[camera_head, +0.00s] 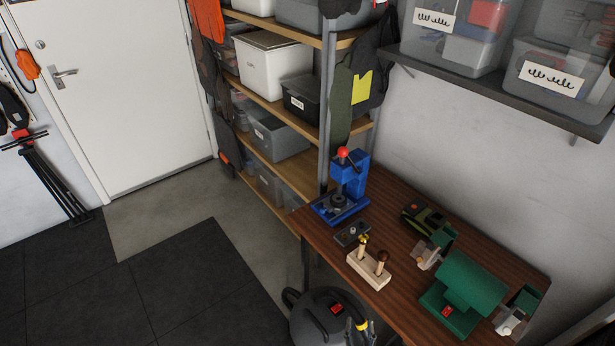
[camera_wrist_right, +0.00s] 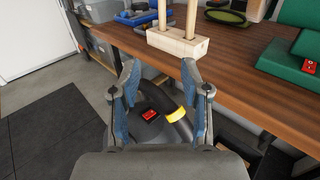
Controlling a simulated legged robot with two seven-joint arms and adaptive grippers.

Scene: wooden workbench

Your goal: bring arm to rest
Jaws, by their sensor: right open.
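My right gripper (camera_wrist_right: 160,78) is open and empty in the wrist view, with its two blue-padded fingers apart. It is in front of the workbench's front edge, with the vacuum cleaner behind and below it. In the head view only a small part of the right gripper (camera_head: 361,328) shows at the bottom edge, near the vacuum. The wooden workbench (camera_head: 398,310) stands at the right. My left gripper is in neither view.
On the bench are a blue press (camera_head: 350,180), a wooden block with upright pegs (camera_head: 368,270) and a green machine (camera_head: 470,285). A vacuum cleaner (camera_head: 312,322) stands below the front edge. A shelf (camera_head: 275,105) is behind.

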